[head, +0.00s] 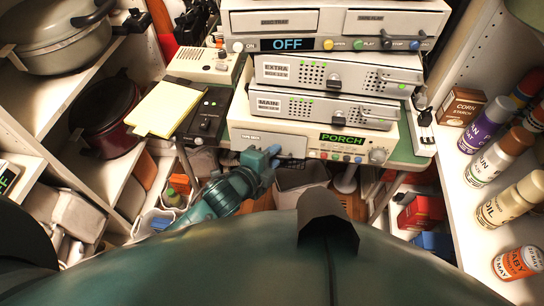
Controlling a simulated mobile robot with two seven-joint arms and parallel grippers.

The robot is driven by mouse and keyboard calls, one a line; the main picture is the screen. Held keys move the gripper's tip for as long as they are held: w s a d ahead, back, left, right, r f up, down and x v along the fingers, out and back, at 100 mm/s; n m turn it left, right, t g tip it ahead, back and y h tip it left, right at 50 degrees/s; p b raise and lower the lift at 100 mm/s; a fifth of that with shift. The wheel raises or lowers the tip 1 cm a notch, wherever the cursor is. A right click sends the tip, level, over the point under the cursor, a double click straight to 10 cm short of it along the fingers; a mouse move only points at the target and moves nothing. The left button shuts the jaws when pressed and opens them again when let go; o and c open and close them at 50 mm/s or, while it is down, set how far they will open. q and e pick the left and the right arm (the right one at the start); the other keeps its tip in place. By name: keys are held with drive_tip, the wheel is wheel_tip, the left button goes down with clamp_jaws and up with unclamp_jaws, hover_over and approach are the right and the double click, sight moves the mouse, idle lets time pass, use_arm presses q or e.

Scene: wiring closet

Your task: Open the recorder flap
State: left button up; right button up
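Two units in the stack could be the recorder, and I cannot read their small labels. The bottom cream unit (240,113) has a green PORCH display, several buttons and a knob. A flat panel (295,145) on its left front looks closed. The top unit (335,44) shows a blue OFF display, buttons marked PLAY and STOP, and two closed front panels. My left gripper (268,160), teal, is just in front of and below the bottom unit's left panel and hides part of its lower edge. Contact and finger opening cannot be told. My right gripper is not in view.
Units marked EXTRA (300,76) and MAIN (290,104) sit between. A black box (207,116) and a yellow pad (166,106) lie left on the green table. Shelves flank it: pots (58,40) left, spray cans (512,200) right. A bin (300,178) stands below.

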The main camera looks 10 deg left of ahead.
use_arm(q)
drive_tip(key=v, duration=1.3)
